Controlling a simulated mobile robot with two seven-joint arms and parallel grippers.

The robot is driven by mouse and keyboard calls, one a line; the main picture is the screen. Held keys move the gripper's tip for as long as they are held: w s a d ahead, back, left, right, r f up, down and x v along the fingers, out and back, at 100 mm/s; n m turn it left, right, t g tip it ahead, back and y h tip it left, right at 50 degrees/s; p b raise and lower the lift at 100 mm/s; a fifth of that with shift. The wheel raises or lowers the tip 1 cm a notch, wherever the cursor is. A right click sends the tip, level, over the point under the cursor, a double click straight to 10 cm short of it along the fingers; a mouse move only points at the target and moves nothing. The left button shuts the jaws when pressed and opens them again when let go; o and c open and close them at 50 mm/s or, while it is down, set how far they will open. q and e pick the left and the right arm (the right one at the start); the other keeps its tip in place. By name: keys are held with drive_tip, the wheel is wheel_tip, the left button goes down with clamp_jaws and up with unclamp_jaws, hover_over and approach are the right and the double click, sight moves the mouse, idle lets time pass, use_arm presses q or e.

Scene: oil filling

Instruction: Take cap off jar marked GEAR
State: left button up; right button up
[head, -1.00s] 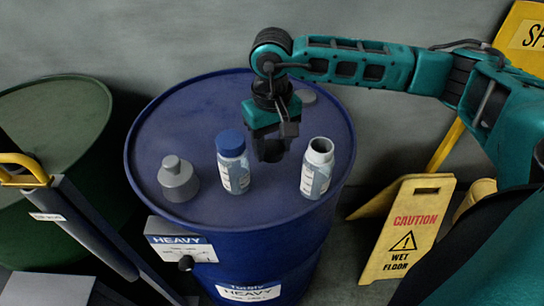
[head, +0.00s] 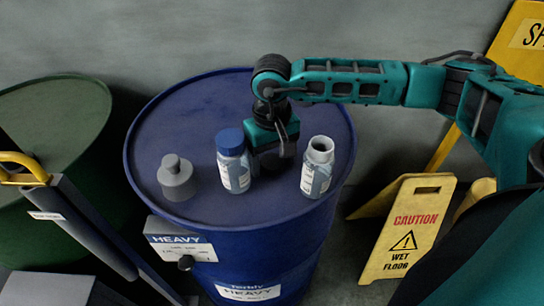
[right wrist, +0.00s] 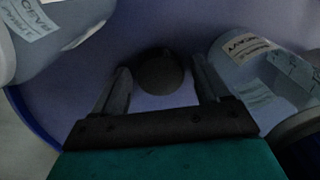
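A jar with a blue cap (head: 230,138) stands upright on the blue drum (head: 205,110). Right of it stands an open jar (head: 317,168) with no cap. The labels are too small in the head view. In the right wrist view they are upside down: the right-hand jar (right wrist: 255,75) seems to read HEAVY, the left-hand one (right wrist: 38,35) is perhaps GEAR. My right gripper (head: 270,160) is between the jars, close to the blue-capped one. In the right wrist view its fingers (right wrist: 162,88) are apart, with a dark round thing (right wrist: 158,72) between them; I cannot tell what it is.
A grey stepped piece (head: 177,180) stands at the left of the drum top. A green drum (head: 50,120) and a yellow-handled cart (head: 75,215) are at the left. Yellow caution signs (head: 405,230) stand at the right, behind and below my arm. A wall closes the back.

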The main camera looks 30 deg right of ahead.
sight(272, 161)
drive_tip(key=shift+r, duration=0.1)
wheel_tip(272, 161, up, 12)
drive_tip(key=shift+r, duration=0.15)
idle(0.5)
